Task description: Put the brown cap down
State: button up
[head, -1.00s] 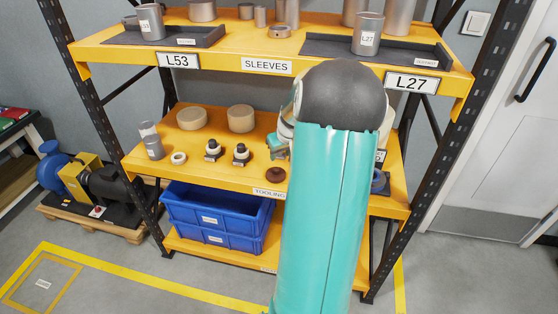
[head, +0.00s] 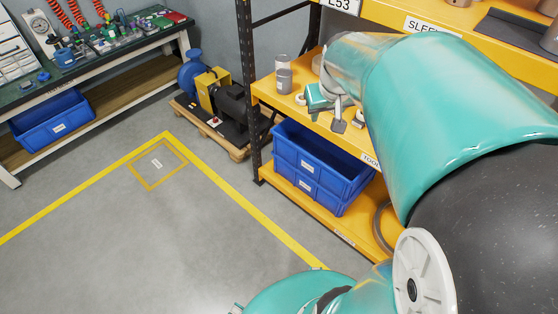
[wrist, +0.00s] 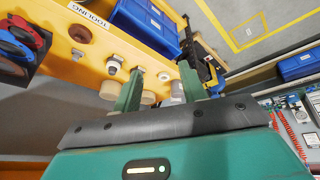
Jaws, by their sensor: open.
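The brown cap (wrist: 80,33) rests on the yellow middle shelf (wrist: 60,55) beside the TOOLING label, at the upper left of the wrist view. In the head view my arm covers the place where it would show. My gripper (wrist: 161,70) is open, with its two green fingers apart and nothing visibly held between them. The cap is outside the fingers, off to their left in the wrist view. In the head view my gripper (head: 330,115) is over the left part of the middle shelf, near the grey cylinders (head: 284,78).
Pale discs (wrist: 110,90) and small black-and-white fittings (wrist: 114,64) stand on the shelf near my fingers. Blue crates (head: 325,165) sit on the lower shelf. A black rack post (head: 246,90) bounds the left end. Open floor (head: 120,240) lies to the left.

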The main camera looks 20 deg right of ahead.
jog(key=s+a+r+n+y, duration=0.1)
jog(key=s+a, duration=0.5)
jog(key=a, duration=0.2)
jog(key=s+a+r+n+t+y, duration=0.1)
jog(key=s+a, duration=0.5)
jog(key=a, duration=0.3)
jog(key=shift+a+r, duration=0.15)
jog(key=shift+r, duration=0.2)
jog(key=shift+s, duration=0.1)
jog(key=shift+c, duration=0.6)
jog(key=shift+d, duration=0.2)
